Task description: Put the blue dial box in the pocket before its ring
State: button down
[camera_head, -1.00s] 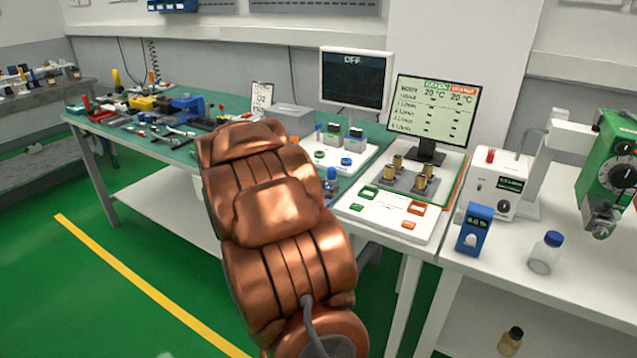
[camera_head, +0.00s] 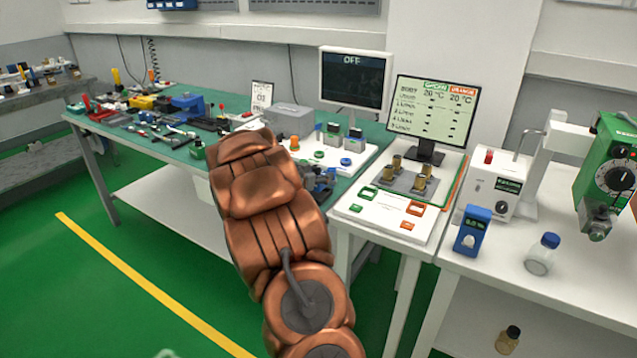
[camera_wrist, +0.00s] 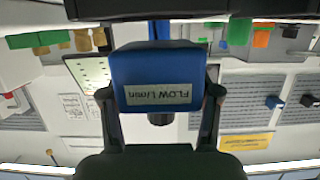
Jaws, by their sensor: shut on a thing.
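My gripper is shut on a blue box with a "FLOW L/min" label (camera_wrist: 158,82), which fills the middle of the wrist view, upside down there, with a dark knob under it. The fingers (camera_wrist: 160,105) lie on both sides of it. In the head view my gripper (camera_head: 318,182) shows only in part behind my copper arm, at the front edge of the white board (camera_head: 365,160). A blue round piece (camera_head: 346,161) and a green one (camera_head: 319,154) lie on that board. I cannot make out the pocket.
Small upright parts (camera_head: 354,139) stand at the board's back. A monitor reading OFF (camera_head: 352,78) stands behind. To the right are a grey block with brass pegs (camera_head: 405,180), a white panel (camera_head: 385,218) and a blue meter (camera_head: 472,230). A grey box (camera_head: 290,119) stands left of the board.

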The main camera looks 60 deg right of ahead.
jog(key=shift+f, duration=1.45)
jog(key=shift+f, duration=0.1)
jog(key=shift+c, duration=1.2)
grip_release()
jog(key=shift+f, duration=0.1)
jog(key=shift+a+r, duration=0.1)
jog(key=shift+r, duration=0.1)
jog(key=v, duration=1.2)
jog(key=shift+b, duration=0.3)
